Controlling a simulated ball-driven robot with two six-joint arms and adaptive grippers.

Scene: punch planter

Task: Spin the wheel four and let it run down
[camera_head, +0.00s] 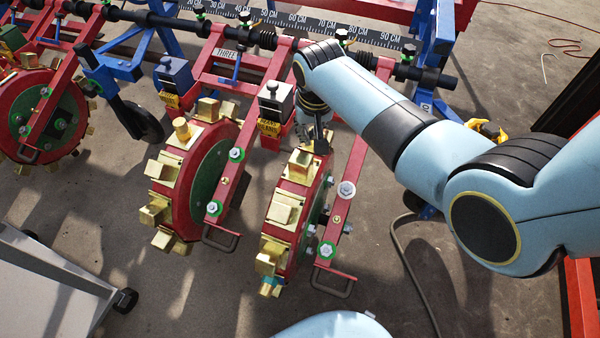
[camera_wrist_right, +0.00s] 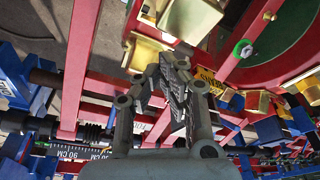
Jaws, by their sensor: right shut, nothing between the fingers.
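The rightmost punch wheel (camera_head: 306,183), red with a green hub and brass punch blocks around its rim, hangs in its red fork; no number plate for it is readable. My right arm reaches over from the right. My right gripper (camera_head: 318,143) is at the top of this wheel, partly hidden by its own wrist. In the right wrist view, my right gripper (camera_wrist_right: 174,75) has its fingers together and empty, close to brass punches (camera_wrist_right: 148,53). Whether it touches the wheel cannot be told. My left gripper is not in view.
Another wheel (camera_head: 184,185) stands close on the left, and a further wheel (camera_head: 30,118) at far left. A plate reading THREE (camera_head: 226,54) and a centimetre scale (camera_head: 300,22) are on the frame. A hose (camera_head: 404,255) lies on the floor at right. A grey panel (camera_head: 45,290) is lower left.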

